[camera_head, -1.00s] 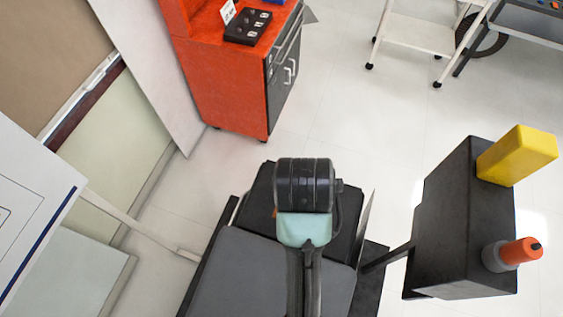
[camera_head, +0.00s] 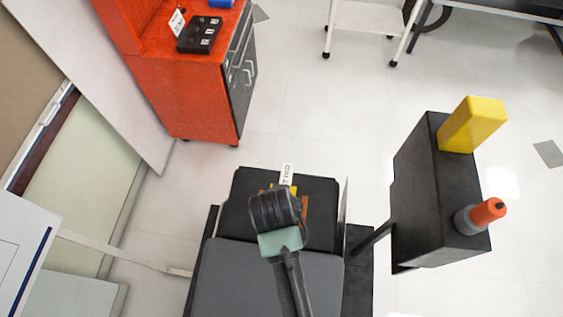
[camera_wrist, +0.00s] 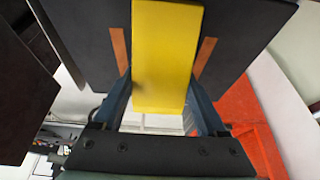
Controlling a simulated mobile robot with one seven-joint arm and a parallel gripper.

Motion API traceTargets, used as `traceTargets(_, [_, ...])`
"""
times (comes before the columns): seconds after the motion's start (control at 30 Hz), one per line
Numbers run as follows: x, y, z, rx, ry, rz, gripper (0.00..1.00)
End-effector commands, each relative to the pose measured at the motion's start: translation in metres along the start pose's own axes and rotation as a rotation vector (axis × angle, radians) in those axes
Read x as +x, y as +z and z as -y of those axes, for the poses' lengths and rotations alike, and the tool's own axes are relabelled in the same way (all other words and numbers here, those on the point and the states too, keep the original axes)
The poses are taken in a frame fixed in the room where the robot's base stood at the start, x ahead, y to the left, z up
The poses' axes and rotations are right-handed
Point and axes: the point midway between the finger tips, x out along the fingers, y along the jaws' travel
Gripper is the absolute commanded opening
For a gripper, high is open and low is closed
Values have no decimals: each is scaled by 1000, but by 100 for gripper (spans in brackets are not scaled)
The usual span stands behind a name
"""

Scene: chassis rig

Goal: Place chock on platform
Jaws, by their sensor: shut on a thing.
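My gripper (camera_wrist: 160,110) is shut on a yellow block (camera_wrist: 165,50), likely the chock, in the wrist view. Its two fingers lie along the block's sides. In the head view, my dark wrist hides most of the held yellow block (camera_head: 291,188). It is over a black flat-topped panel (camera_head: 322,225), which may be the platform. The dark panel (camera_wrist: 240,35) also shows beyond the block in the wrist view, with an orange strip on each side. I cannot tell whether the block touches the panel.
A small white tag (camera_head: 287,172) stands at the panel's far edge. A dark box (camera_head: 425,185) at right bears another yellow block (camera_head: 472,124) and an orange-tipped cylinder (camera_head: 481,215). A red cabinet (camera_head: 185,90) stands at upper left. Clear floor (camera_head: 300,120) lies beyond the panel.

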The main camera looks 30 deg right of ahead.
Motion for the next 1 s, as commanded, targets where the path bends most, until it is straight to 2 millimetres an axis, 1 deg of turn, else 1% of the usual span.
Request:
traceTargets(0.23, [2, 0, 0, 0, 0, -2, 0])
traceTargets(0.27, [3, 1, 0, 0, 0, 0, 78])
traceTargets(0.3, [2, 1, 0, 0, 0, 0, 86])
traceTargets(0.37, [2, 1, 0, 0, 0, 0, 96])
traceTargets(0.4, [2, 1, 0, 0, 0, 0, 100])
traceTargets(0.63, [1, 0, 0, -1, 0, 0, 100])
traceTargets(0.77, [-6, -1, 0, -1, 0, -1, 100])
traceTargets(0.87, [-19, -1, 0, -1, -1, -3, 100])
traceTargets(1.0, [-46, -1, 0, -1, -1, -4, 100])
